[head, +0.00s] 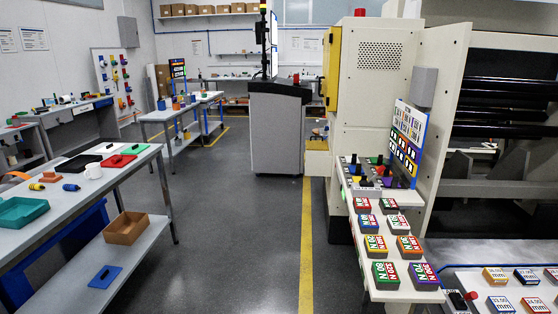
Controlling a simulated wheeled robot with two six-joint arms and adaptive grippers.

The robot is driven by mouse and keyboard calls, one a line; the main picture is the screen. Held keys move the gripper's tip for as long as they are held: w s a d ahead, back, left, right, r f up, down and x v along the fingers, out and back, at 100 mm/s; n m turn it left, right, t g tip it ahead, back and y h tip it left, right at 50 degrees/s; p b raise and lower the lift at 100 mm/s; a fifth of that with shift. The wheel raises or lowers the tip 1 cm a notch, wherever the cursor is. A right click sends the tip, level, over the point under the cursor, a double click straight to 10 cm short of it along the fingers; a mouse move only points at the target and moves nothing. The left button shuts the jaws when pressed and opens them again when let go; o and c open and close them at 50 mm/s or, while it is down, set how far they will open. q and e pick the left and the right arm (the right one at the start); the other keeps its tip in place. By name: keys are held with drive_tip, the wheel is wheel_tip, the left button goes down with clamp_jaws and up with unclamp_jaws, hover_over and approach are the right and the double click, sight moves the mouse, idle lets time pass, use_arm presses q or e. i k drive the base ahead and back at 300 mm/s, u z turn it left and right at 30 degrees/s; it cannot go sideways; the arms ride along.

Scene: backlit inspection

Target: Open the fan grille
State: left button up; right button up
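No part that I can clearly tell to be a fan grille shows in the head view. A dark perforated patch (380,55) sits high on the side of the large beige machine (372,110); I cannot tell if it is the grille or if it opens. A yellow door-like panel (332,72) stands at the machine's left edge. Neither of my grippers is in view, and neither arm shows.
A grey cabinet (277,130) stands ahead, left of the machine. A narrow bench (396,292) with several labelled blocks juts out at right. A workbench (118,190) with trays lines the left. The grey floor (245,240) between is clear, with a yellow line (306,245).

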sight(312, 144)
drive_tip(key=u, duration=0.25)
drive_tip(key=i, duration=3.2)
drive_tip(key=z, duration=0.8)
drive_tip(key=i, duration=2.05)
drive_tip(key=z, duration=0.7)
